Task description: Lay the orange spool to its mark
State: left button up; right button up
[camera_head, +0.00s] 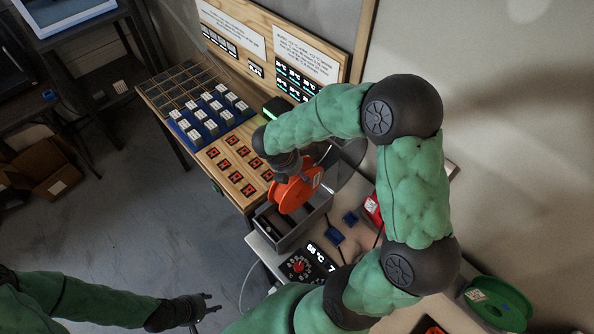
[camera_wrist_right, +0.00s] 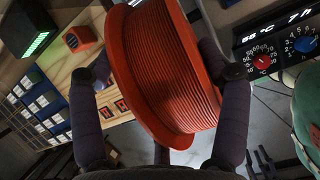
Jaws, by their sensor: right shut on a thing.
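The orange spool (camera_head: 297,190) is in the grasp of my right gripper (camera_head: 290,168), tilted on edge above the grey open box (camera_head: 302,236). The right wrist view shows the spool (camera_wrist_right: 165,75) large, with its wound filament and flange, between the fingers of the right gripper (camera_wrist_right: 155,85). Part of the spool is hidden behind the gripper in the head view. My left gripper (camera_head: 212,303) is empty with its fingers apart, low over the floor at the bottom. I cannot tell which mark belongs to the spool.
A wooden bench (camera_head: 221,178) carries several red-and-black squares and a blue tray (camera_head: 184,132) of grey blocks. A dial panel (camera_head: 298,267) fronts the grey box. A green spool (camera_head: 497,303) is at lower right.

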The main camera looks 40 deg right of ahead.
jog(key=shift+w+f, duration=0.1)
jog(key=shift+f, duration=0.05)
jog(key=shift+d, duration=0.1)
dwell(0.3)
jog(key=shift+f+b, duration=3.2)
jog(key=shift+f, duration=1.3)
jog(key=o, duration=1.5)
jog(key=shift+o, duration=0.9)
